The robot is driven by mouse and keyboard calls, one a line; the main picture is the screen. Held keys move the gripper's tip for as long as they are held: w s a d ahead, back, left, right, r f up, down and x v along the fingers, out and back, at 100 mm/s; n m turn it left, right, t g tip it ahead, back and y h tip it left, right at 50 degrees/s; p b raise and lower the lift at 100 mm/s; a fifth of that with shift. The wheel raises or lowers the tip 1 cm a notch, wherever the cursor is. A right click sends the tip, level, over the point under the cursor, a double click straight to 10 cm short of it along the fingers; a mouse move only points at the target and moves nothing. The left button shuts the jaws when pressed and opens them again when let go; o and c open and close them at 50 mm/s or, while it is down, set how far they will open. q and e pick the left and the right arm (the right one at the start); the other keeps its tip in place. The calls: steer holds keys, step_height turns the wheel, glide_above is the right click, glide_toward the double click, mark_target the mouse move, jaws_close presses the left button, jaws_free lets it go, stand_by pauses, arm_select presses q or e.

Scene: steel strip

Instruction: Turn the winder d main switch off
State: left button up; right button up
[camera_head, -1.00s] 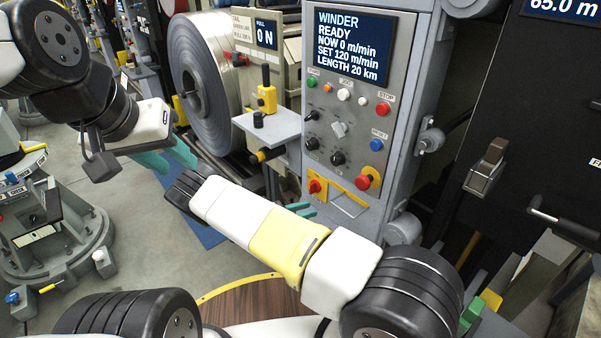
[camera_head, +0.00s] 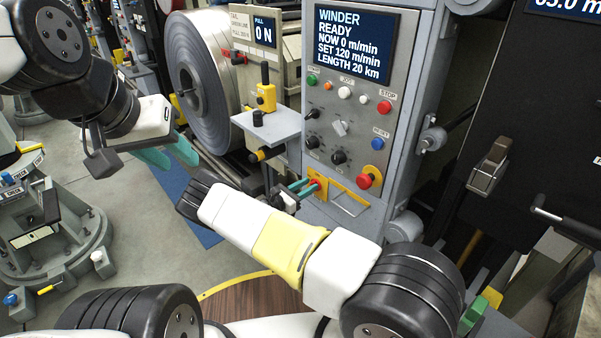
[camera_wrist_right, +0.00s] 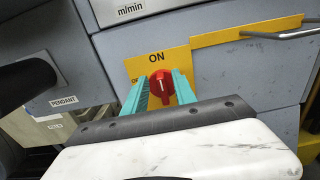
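The main switch is a red rotary knob (camera_wrist_right: 162,86) on a yellow plate (camera_wrist_right: 138,66) low on the winder cabinet. Its pale mark points up toward the word ON; a partly hidden OF label is to its left. My left gripper (camera_head: 168,154) is open and empty, above the floor at left.
A yellow-ringed red button (camera_head: 368,177) is above right of the switch. A metal handle (camera_wrist_right: 285,34) sticks out right of it. The panel (camera_head: 347,130) has several knobs and a READY display (camera_head: 352,48). A steel coil (camera_head: 205,75) stands behind.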

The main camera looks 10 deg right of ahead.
jaws_close()
steer(key=shift+n, duration=0.4)
steer(key=n, duration=0.3)
steer(key=shift+w+a+f+n, duration=0.1)
steer(key=shift+w+a+n, duration=0.1)
steer(key=shift+w+n, duration=0.15)
steer(key=n, duration=0.4)
steer(key=f+n, duration=0.1)
steer(key=n, duration=0.8)
steer(key=shift+w+a+f, duration=0.35)
steer(key=shift+w, duration=0.05)
steer(key=shift+n, duration=0.35)
